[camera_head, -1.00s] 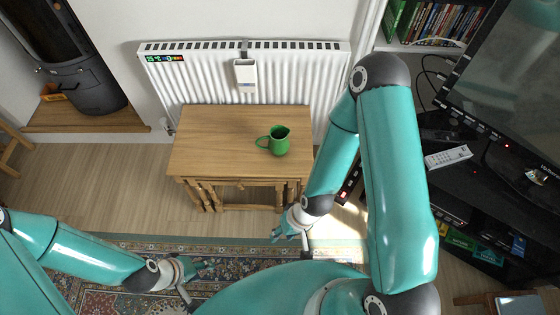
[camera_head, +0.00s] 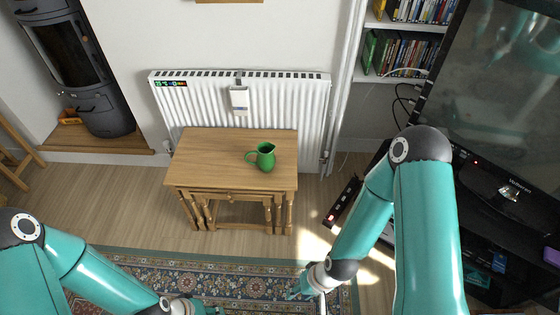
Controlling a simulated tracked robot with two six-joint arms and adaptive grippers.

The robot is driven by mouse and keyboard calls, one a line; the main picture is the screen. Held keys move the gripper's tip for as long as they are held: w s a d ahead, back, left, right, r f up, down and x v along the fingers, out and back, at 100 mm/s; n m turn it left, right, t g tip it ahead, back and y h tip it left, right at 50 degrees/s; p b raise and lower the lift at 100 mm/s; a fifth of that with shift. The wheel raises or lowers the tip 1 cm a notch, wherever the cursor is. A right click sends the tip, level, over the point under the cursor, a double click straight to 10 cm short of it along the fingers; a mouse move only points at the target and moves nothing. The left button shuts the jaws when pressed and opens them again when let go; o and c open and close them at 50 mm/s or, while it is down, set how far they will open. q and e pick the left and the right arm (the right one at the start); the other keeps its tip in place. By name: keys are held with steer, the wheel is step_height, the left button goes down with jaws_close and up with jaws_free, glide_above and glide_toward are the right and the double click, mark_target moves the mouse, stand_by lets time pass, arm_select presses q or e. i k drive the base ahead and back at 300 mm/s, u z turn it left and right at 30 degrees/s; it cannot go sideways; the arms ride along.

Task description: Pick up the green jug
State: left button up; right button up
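The green jug (camera_head: 266,157) stands upright on the wooden nested table (camera_head: 205,150), near its right side, with its handle to the left. My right gripper (camera_head: 296,292) is low over the patterned rug, in front of and below the table, apart from the jug. It looks small and I cannot tell how far its fingers are spread. My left gripper (camera_head: 208,309) is at the bottom edge, partly cut off, also far from the jug. No gripper touches the jug.
A white radiator (camera_head: 290,105) is on the wall behind the table. A black stove (camera_head: 80,70) stands at the left. A television (camera_head: 500,110) on a dark stand is at the right, close to my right arm. Bare wooden floor (camera_head: 130,205) lies left of the table.

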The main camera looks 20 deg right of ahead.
mark_target(265, 162)
steer(key=z, duration=0.55)
steer(key=i, duration=1)
